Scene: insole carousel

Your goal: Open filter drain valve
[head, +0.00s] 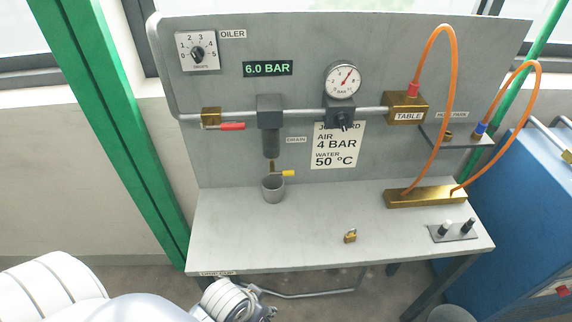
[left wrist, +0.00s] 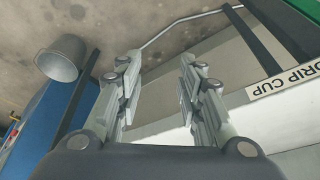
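The filter (head: 270,112) hangs on the pipe at the back panel, with a dark bowl below it. The drain valve's yellow handle (head: 289,173) is under the bowl, beside the DRAIN label (head: 296,140), and points sideways to the right. A grey cup (head: 273,190) stands on the bench under the valve. My left gripper (left wrist: 158,78) is open and empty, its two fingers wide apart. In the head view my left arm is low at the bottom edge, in front of the bench and well away from the valve. My right gripper is in neither view.
The bench top (head: 232,235) has clear room at its left front. A brass padlock (head: 350,236) and a brass manifold (head: 425,197) with orange hoses are to the right. A red-handled valve (head: 231,126) is left of the filter. A green post (head: 120,130) stands left.

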